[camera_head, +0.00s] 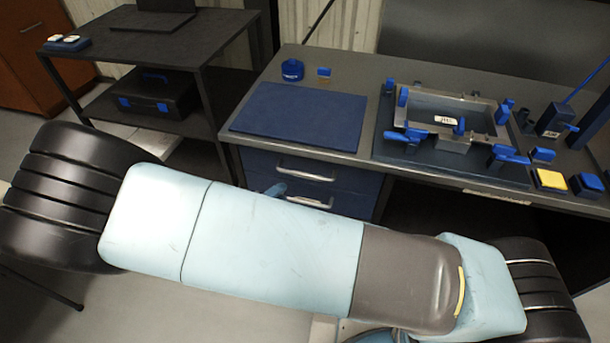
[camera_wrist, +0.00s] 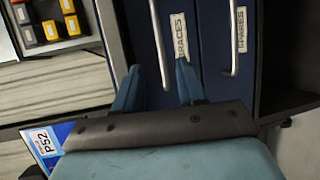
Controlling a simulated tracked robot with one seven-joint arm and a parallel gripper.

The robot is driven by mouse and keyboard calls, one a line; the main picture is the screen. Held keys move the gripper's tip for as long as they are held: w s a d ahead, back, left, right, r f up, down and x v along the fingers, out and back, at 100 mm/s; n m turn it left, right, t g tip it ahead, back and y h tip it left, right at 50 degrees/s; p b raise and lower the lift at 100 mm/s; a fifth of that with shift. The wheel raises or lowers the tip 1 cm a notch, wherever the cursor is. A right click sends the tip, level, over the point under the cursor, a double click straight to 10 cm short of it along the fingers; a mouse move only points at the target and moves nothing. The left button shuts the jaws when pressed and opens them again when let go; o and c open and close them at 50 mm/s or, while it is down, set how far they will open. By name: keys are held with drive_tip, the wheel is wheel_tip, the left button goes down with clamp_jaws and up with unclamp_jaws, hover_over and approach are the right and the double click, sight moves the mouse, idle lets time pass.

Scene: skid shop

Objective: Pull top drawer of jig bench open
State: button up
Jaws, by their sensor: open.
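The jig bench (camera_head: 420,90) has a blue top drawer (camera_head: 255,165) with a silver bar handle (camera_head: 305,171). A second drawer with its own handle (camera_head: 310,203) is below. Both drawers look shut. In the sideways wrist view, the top drawer (camera_wrist: 140,30) is on the left, with a partly readable label ending in "RACES" and its handle (camera_wrist: 156,45). The lower drawer (camera_wrist: 212,70), labelled "SPARES", is on the right. My gripper (camera_wrist: 158,68) is open and empty, and the top handle's end appears between its fingertips. Contact is not visible. In the head view, my arm hides most of the gripper.
A blue mat (camera_head: 300,118) and a metal jig tray (camera_head: 455,105) with blue clamps lie on the bench. A dark side table (camera_head: 170,45) with a black case (camera_head: 160,95) on its shelf stands at left. Under the bench's right side is open space.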

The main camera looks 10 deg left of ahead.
sight(306, 174)
drive_tip(key=x, duration=1.3)
drive_tip(key=shift+r, duration=0.1)
drive_tip(key=shift+c, duration=0.4)
clamp_jaws()
drive_tip(key=shift+s, duration=0.1)
